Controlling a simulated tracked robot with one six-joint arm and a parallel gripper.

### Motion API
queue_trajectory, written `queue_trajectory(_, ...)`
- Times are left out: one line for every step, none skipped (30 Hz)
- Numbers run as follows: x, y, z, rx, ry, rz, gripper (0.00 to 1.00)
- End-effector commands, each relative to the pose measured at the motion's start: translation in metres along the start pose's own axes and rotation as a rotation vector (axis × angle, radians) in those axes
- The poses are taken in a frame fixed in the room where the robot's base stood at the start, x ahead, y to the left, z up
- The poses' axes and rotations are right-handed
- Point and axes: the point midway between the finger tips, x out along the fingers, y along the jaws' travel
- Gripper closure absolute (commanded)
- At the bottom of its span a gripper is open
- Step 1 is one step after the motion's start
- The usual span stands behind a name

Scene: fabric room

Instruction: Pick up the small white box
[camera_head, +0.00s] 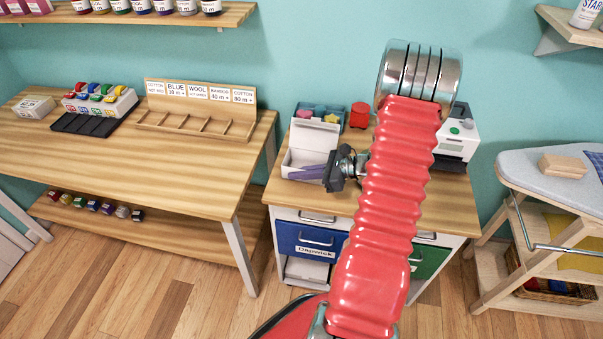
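A white box (312,137) with its lid raised stands on the small wooden-topped desk. Another small white box (36,106), closed and with a label, sits at the left end of the long wooden table. The finger gap is too small to read, so open or shut is unclear. My red arm hides the middle of the desk.
A blue tray (318,111) and a red jar (359,115) stand behind the open box. A white machine (458,138) is at the desk's right. A rack of colourful items (100,99) and a wooden sorter (199,113) are on the long table. An ironing board (540,180) stands right.

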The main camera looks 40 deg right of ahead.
Motion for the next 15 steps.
queue_trajectory(-0.001, 0.000, 0.003, -0.001, 0.000, 0.000, 1.00)
queue_trajectory(-0.002, 0.000, 0.005, -0.002, 0.000, 0.000, 1.00)
queue_trajectory(-0.003, 0.000, 0.008, -0.003, 0.000, -0.001, 1.00)
queue_trajectory(-0.005, 0.000, 0.011, -0.004, 0.000, -0.001, 1.00)
queue_trajectory(-0.006, 0.000, 0.014, -0.004, 0.000, -0.001, 1.00)
queue_trajectory(-0.007, 0.000, 0.018, -0.004, 0.000, -0.001, 1.00)
queue_trajectory(-0.009, 0.000, 0.022, -0.004, 0.000, -0.001, 1.00)
queue_trajectory(-0.011, -0.001, 0.026, -0.005, 0.000, -0.001, 1.00)
queue_trajectory(-0.013, -0.001, 0.031, -0.005, 0.000, -0.002, 1.00)
queue_trajectory(-0.015, -0.001, 0.036, -0.005, 0.000, -0.002, 1.00)
queue_trajectory(-0.017, -0.001, 0.040, -0.005, 0.000, -0.002, 1.00)
queue_trajectory(-0.019, -0.001, 0.046, -0.005, 0.000, -0.002, 1.00)
queue_trajectory(-0.021, -0.001, 0.050, -0.005, 0.001, -0.003, 1.00)
queue_trajectory(-0.023, -0.001, 0.055, -0.005, 0.001, -0.002, 1.00)
queue_trajectory(-0.025, -0.001, 0.060, -0.005, 0.000, -0.002, 1.00)
